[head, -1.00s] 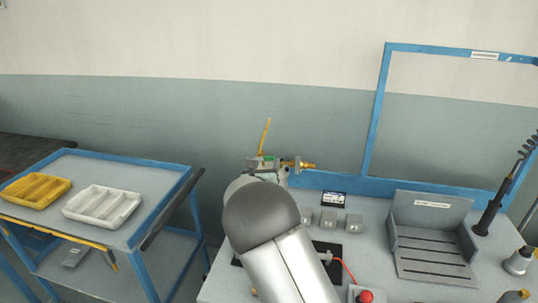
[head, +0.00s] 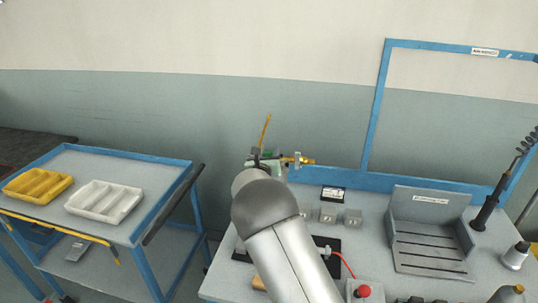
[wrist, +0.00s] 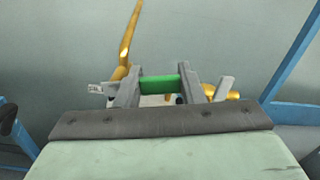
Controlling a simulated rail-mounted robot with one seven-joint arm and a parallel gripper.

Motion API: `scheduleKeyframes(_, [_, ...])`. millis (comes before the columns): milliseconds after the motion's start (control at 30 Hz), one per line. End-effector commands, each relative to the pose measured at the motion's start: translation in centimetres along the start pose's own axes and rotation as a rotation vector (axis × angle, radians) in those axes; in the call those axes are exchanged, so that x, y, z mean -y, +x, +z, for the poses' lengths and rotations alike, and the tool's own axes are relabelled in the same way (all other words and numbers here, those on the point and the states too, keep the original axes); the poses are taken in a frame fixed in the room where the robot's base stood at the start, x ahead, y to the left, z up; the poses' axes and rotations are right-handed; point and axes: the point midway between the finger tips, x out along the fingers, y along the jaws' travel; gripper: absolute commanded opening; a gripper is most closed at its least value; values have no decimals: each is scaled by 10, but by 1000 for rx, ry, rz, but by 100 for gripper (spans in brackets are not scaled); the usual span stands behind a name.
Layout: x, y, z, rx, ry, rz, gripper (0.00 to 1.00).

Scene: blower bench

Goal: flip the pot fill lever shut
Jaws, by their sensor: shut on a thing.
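The green lever (wrist: 158,84) lies crosswise between the two fingers of my gripper (wrist: 160,88) in the wrist view. The fingers are shut on it. Brass pipework shows around it: a thin upright pipe (head: 265,132) rises behind and left of it, and a brass fitting (head: 297,160) is to its right. In the head view my gripper (head: 263,157) is at the back left corner of the bench, mostly hidden by my own arm. The lever's pivot and the valve body are largely hidden.
The bench (head: 375,245) holds small grey blocks (head: 328,216), a red button (head: 363,291) and a grey slotted stand (head: 432,228). A blue frame (head: 378,110) rises at the back. A blue cart (head: 120,152) with a yellow tray (head: 38,186) and a white tray (head: 104,199) stands left.

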Motion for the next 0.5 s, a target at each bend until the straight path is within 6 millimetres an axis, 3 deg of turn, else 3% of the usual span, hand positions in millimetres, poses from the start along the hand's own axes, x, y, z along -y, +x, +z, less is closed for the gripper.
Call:
scheduleKeyframes(200, [-2, 0, -12, 1, 87, 0, 12])
scheduleKeyframes(500, [-2, 0, -13, 0, 213, 0, 12])
